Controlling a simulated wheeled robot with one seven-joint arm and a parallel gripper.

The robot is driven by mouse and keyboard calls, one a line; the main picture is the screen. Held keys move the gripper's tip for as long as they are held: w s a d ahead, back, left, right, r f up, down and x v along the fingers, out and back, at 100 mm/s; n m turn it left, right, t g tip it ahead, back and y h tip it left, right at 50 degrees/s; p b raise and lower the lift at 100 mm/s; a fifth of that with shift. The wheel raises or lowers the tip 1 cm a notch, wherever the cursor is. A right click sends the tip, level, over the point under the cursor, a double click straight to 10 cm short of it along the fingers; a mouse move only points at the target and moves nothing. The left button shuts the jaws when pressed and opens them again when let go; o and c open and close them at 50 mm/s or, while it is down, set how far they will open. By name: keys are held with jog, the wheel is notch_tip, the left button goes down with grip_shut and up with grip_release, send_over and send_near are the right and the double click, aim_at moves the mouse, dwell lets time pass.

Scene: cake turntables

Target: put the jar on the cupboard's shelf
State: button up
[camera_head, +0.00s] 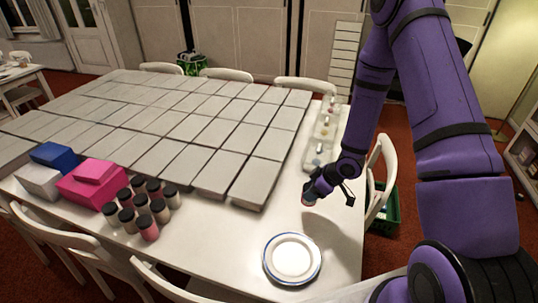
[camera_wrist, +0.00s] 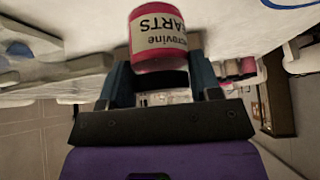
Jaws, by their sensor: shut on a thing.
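The jar (camera_head: 309,198) is red with a pale label and is held just above the white table, right of the grey slabs. In the wrist view the jar (camera_wrist: 158,38) shows its label upside down, with part of the word "HEARTS". My gripper (camera_head: 321,186) is shut on the jar. In the wrist view, its two fingers (camera_wrist: 163,75) flank the jar's dark end. An open white cupboard with shelves (camera_head: 525,150) stands at the right edge, partly cut off by the frame; a few small items show in it.
A white plate with a blue rim (camera_head: 292,258) lies at the table's near edge. Several dark-lidded jars (camera_head: 147,208) stand beside pink boxes (camera_head: 92,185). Clear trays (camera_head: 320,145) line the table's right edge. A chair (camera_head: 382,165) and a green crate (camera_head: 384,214) stand right of the table.

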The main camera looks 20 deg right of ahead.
jog(key=w, duration=0.5)
jog(key=w+d+f, duration=0.1)
jog(key=w, duration=0.4)
jog(key=w+f, duration=0.1)
jog(key=w, duration=0.4)
jog(key=shift+w+d, duration=0.15)
jog(key=shift+w, duration=0.2)
jog(key=shift+f, duration=1.45)
jog(key=shift+f, duration=0.15)
jog(key=o, duration=1.1)
jog(key=shift+c, duration=0.2)
